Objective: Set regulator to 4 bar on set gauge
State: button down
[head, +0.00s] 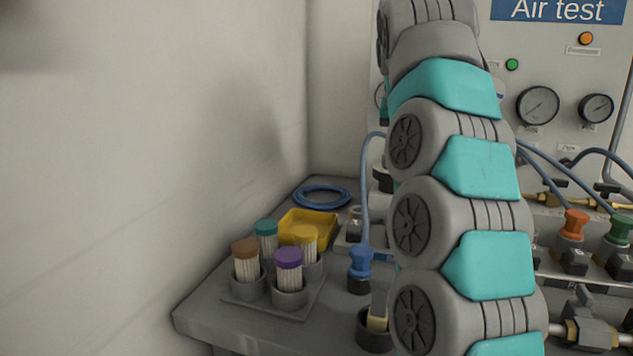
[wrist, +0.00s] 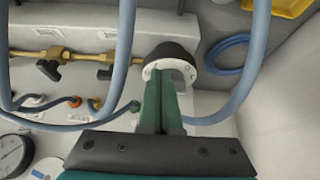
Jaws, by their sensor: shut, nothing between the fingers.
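My gripper (wrist: 161,82) shows in the wrist view with its two green fingers together and nothing between them. Their tips are at a round black knob with a white ring (wrist: 178,52), probably the regulator; I cannot tell whether they touch it. In the head view my arm covers most of this area. A dial gauge (wrist: 12,152) is at the lower left of the wrist view. Two dial gauges, a larger one (head: 538,105) and a smaller one (head: 596,108), are on the panel in the head view. Their scales and labels are too small to read.
Blue hoses (wrist: 122,60) cross close to my gripper. Brass valves (wrist: 50,62) are to its left. The grey bench (head: 205,312) holds a yellow tray (head: 297,222), a coiled blue hose (head: 322,195) and capped brush holders (head: 288,270). A wall is at the left.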

jog(key=shift+w+p, duration=0.3)
jog(key=shift+w, duration=0.15)
dwell(0.5)
jog(key=shift+a, duration=0.3)
dwell(0.3)
jog(key=shift+a, duration=0.35)
jog(key=shift+w+a+p, duration=0.2)
jog(key=shift+a+p, duration=0.1)
jog(key=shift+w+a, duration=0.2)
jog(key=shift+a, duration=0.05)
dwell(0.5)
jog(key=shift+s+a, duration=0.25)
jog(key=shift+s, duration=0.1)
jog(key=shift+s, duration=0.1)
